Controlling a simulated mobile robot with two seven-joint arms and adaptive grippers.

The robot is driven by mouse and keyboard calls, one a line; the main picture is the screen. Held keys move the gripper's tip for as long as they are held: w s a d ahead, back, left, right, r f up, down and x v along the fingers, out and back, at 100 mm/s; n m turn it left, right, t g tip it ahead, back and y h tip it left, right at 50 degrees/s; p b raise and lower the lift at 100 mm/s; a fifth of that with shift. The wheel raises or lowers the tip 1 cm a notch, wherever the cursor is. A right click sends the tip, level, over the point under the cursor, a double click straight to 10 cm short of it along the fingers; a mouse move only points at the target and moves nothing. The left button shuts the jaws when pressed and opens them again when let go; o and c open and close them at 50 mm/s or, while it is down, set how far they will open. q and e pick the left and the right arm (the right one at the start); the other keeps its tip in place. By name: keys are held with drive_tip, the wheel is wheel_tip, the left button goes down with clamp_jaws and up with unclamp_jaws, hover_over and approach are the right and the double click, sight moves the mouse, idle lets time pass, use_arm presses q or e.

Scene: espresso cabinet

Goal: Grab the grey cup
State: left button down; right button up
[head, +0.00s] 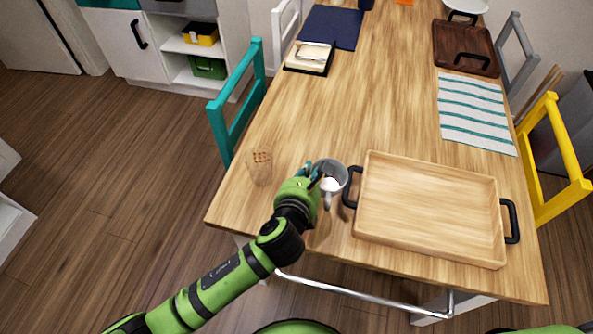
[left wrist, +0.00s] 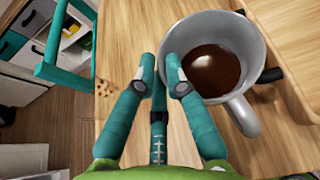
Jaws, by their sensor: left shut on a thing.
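The grey cup (head: 341,173) is near the front edge of the wooden table, just left of the light wooden tray. In the left wrist view the grey cup (left wrist: 255,52) shows dark brown liquid inside and its handle toward the lower right. My left gripper (head: 319,174) is at the cup's left side. In the left wrist view my left gripper (left wrist: 160,75) has its fingertips at the near left rim, shut on the cup wall. The fingers hide part of that wall. I cannot tell whether the cup's base touches the table. My right gripper is not in view.
The light wooden tray (head: 430,205) with black handles is close to the cup's right. A clear glass with brown pieces (head: 260,166) stands to the left. A striped cloth (head: 476,112) and a dark tray (head: 465,45) lie farther back. The table's middle is clear.

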use_arm(q)
drive_tip(key=shift+s+d+r, duration=0.6)
drive_tip(key=shift+d+r, duration=0.05)
drive_tip(key=shift+d, duration=0.2)
drive_tip(key=shift+s+d+r, duration=0.55)
drive_tip(key=shift+d+r, duration=0.1)
drive_tip(key=shift+d, duration=0.25)
drive_tip(key=shift+s+d+r, duration=0.6)
drive_tip(key=shift+d+r, duration=0.05)
drive_tip(key=shift+d, duration=0.2)
